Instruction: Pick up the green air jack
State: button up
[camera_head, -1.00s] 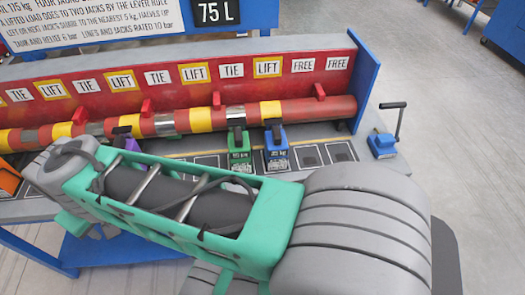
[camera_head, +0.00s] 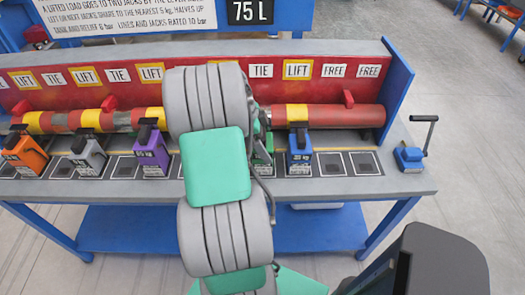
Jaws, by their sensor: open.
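The green air jack (camera_head: 268,160) stands on the bench beneath the red-and-yellow pipe, between the purple jack (camera_head: 150,153) and the blue jack (camera_head: 299,151). Only a narrow strip of its right side shows, because my arm covers the rest. My arm reaches forward over the bench in front of it. My gripper is hidden behind the arm's far links, so its fingers and its distance from the green jack do not show.
An orange jack (camera_head: 25,153) and a grey jack (camera_head: 88,153) stand at the left. The pipe (camera_head: 335,115) runs along the red back panel (camera_head: 400,92). A blue hand pump (camera_head: 410,155) with an upright lever sits at the right. Marked pads right of the blue jack are bare.

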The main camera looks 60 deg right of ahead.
jog(key=shift+f, duration=0.35)
jog(key=c, duration=1.9)
jog(key=shift+d+r, duration=0.15)
jog(key=shift+c, duration=0.5)
